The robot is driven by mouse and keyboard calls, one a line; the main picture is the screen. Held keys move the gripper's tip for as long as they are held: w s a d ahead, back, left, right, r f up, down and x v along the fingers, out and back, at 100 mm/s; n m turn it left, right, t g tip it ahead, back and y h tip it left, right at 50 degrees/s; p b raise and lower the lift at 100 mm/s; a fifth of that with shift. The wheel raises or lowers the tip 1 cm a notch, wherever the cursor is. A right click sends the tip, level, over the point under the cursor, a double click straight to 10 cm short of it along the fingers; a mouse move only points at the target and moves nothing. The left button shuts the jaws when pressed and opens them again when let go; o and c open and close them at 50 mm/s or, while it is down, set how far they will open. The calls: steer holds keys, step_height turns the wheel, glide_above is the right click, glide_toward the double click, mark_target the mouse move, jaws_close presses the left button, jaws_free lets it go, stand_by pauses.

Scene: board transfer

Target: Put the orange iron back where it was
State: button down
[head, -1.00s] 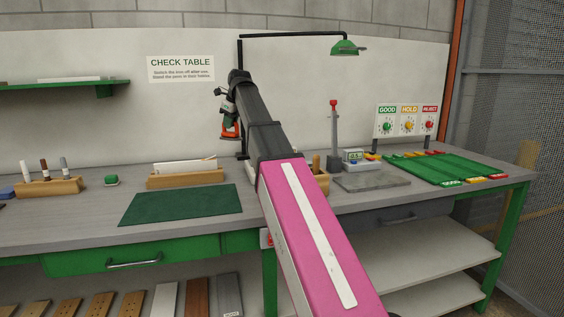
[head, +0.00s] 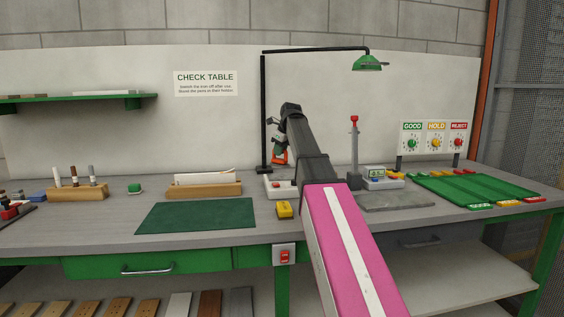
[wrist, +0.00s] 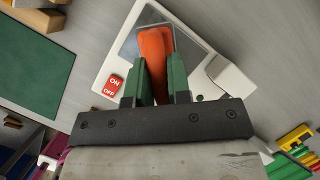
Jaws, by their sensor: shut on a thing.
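The orange iron (head: 280,157) is in my gripper (head: 278,146), above the back of the bench in the head view. In the wrist view the green fingers of my gripper (wrist: 156,88) are shut on the orange iron (wrist: 154,50). Below it is a white stand (wrist: 110,62) with a dark grey plate and a red ON/OFF switch (wrist: 112,86). The white stand (head: 279,193) shows partly in the head view, left of my arm.
The black lamp post (head: 263,115) stands close behind and left of the iron. A yellow device (head: 285,209) and a green mat (head: 195,215) lie in front. A wooden box (head: 204,190) is left; a red-topped column (head: 354,150) is right.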

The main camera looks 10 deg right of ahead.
mark_target(282, 160)
steer(key=shift+w+d+f, duration=0.15)
steer(key=shift+d+f, duration=0.15)
steer(key=shift+d, duration=0.15)
steer(key=shift+f, duration=1.95)
steer(key=c, duration=1.1)
jaws_free()
steer(key=shift+f, duration=0.1)
steer(key=shift+o, duration=0.2)
steer(key=v, duration=1.2)
